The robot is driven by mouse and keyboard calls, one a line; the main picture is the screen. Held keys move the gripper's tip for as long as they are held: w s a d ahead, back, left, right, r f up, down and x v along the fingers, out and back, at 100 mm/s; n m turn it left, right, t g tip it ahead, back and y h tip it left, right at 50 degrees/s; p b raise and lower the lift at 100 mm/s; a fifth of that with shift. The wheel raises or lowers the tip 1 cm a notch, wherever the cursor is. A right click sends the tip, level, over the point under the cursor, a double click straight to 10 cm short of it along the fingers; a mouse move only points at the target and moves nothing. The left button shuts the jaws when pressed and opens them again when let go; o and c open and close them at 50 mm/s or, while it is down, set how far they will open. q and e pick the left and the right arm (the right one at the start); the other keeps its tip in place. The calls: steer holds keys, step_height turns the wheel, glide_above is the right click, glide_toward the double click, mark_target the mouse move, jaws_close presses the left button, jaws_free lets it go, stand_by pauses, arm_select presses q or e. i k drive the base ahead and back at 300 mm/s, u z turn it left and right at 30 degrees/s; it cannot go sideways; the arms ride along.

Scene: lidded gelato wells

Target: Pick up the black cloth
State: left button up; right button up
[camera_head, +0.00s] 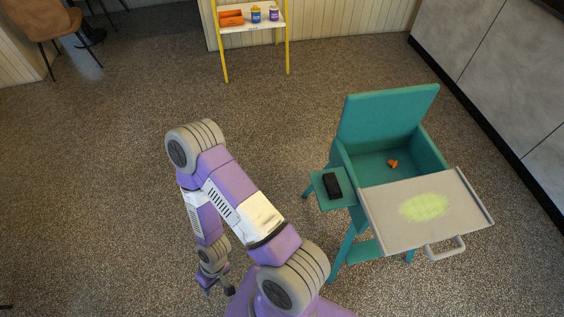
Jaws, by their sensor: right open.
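A folded black cloth (332,186) lies on the small teal side shelf (321,197) of a teal high chair (388,115). My right gripper (218,290) hangs low at the bottom centre-left of the head view, left of the chair and well apart from the cloth. It is small in the picture, its fingers are spread and nothing shows between them. My left gripper is not in view.
A grey tray (385,232) with a yellow-green smear (424,206) and a handle is on the chair's front. A small orange thing (392,163) lies on the seat. A yellow-legged shelf (240,27) stands at the back. Floor left of the chair is clear.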

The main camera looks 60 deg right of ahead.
mark_target(334, 192)
steer(key=i, duration=0.35)
steer(key=z, duration=3.2)
